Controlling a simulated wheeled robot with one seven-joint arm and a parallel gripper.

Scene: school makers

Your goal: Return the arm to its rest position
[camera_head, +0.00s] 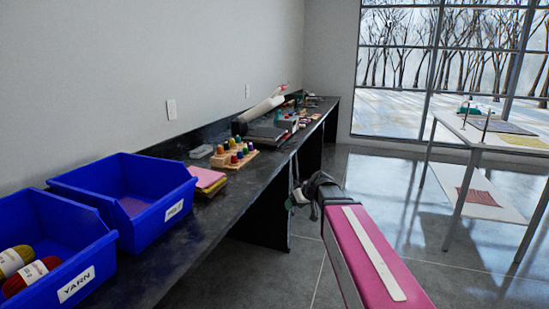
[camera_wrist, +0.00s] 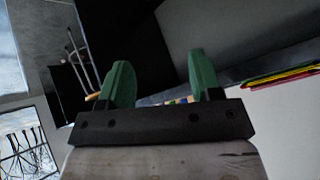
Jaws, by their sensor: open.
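My pink arm (camera_head: 372,255) reaches forward from the lower right in the head view, beside the dark bench (camera_head: 215,225). My gripper (camera_head: 297,197) is at its far end, just off the bench's front edge, small and partly hidden by the dark wrist. In the wrist view my gripper (camera_wrist: 162,82) shows two green fingers standing apart with nothing between them. That view is turned on its side.
Blue bins labelled FELT (camera_head: 174,211) and YARN (camera_head: 77,284) stand on the near bench; yarn balls (camera_head: 30,277) lie in the latter. Felt sheets (camera_head: 207,179) and a wooden thread rack (camera_head: 233,158) sit beyond. A white table (camera_head: 480,135) stands right. Open floor (camera_head: 385,185) lies between.

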